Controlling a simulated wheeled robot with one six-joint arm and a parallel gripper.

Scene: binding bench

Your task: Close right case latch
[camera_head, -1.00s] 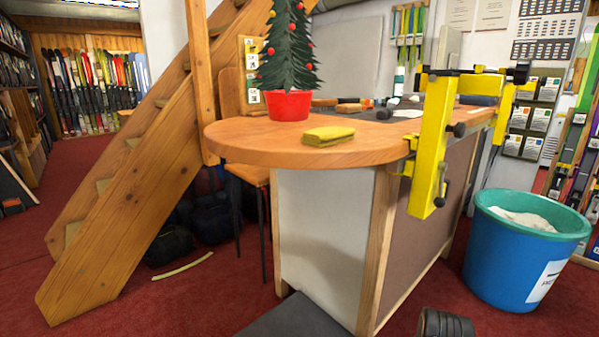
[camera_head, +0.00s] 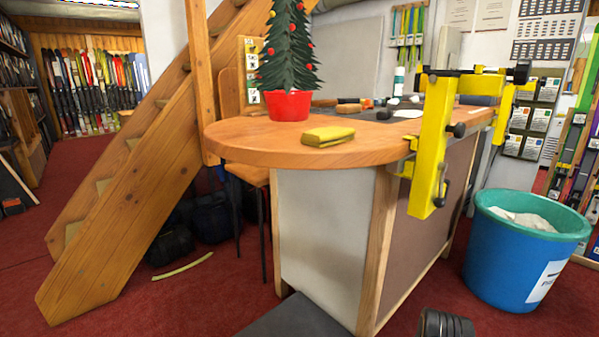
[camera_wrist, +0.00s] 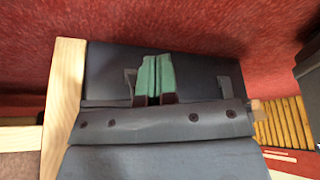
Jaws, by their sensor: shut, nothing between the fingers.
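In the wrist view a dark grey case (camera_wrist: 105,72) lies against the red carpet, with a grey riveted flap (camera_wrist: 180,122) across its near side. Two small strap-like latches show on it, the right latch (camera_wrist: 225,87) and the left latch (camera_wrist: 130,82). My gripper (camera_wrist: 153,78), with green fingers, is shut and empty. In the picture it lies close to the left latch and left of the right latch. I cannot tell whether it touches the case or whether the right latch is fastened.
A wooden bench (camera_head: 250,150) carries a potted tree (camera_head: 289,105), a yellow sponge-like block (camera_head: 328,136) and a yellow clamp (camera_head: 430,150). A blue bin (camera_head: 510,260) stands at right, wooden stairs (camera_head: 130,200) at left.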

